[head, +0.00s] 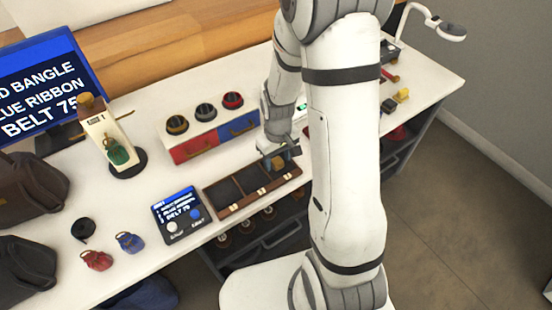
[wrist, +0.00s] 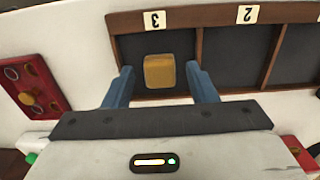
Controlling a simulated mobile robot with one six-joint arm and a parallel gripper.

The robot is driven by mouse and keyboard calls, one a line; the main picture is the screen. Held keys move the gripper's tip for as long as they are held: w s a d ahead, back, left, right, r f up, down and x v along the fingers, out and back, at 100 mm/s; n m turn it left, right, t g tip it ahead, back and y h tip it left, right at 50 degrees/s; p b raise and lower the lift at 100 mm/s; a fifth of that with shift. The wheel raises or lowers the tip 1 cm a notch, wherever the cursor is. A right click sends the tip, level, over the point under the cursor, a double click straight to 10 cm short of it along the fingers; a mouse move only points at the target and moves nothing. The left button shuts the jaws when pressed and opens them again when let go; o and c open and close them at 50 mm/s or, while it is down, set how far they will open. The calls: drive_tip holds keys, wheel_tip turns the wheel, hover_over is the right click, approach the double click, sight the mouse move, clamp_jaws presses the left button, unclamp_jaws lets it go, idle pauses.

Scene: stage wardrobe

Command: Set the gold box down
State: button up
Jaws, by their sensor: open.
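The gold box (wrist: 160,71) sits in the compartment marked 3 of the dark wooden tray (wrist: 201,45), seen in the wrist view. My gripper (wrist: 163,80) is open, with one blue finger on each side of the box and a gap to each. In the head view my gripper (head: 279,157) is over the right end of the tray (head: 232,209), and the gold box (head: 278,162) shows only partly beneath it. The compartments marked 1 and 2 look empty.
A unit with red and blue drawers (head: 205,143) stands behind the tray. A small screen with buttons (head: 177,212) is left of it. Red (head: 97,259) and blue (head: 130,242) pouches lie at the front left. A green pouch (head: 117,153) hangs on a stand.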

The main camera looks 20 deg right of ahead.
sight(278, 162)
wheel_tip(278, 162, up, 12)
drive_tip(key=s+r+m+t, duration=0.2)
drive_tip(key=s+r+m, duration=0.1)
drive_tip(key=s+r, duration=0.7)
drive_tip(key=s, duration=0.4)
drive_tip(key=shift+a+r+m+p, duration=0.2)
drive_tip(key=shift+m+p, duration=0.1)
drive_tip(key=shift+p, duration=0.1)
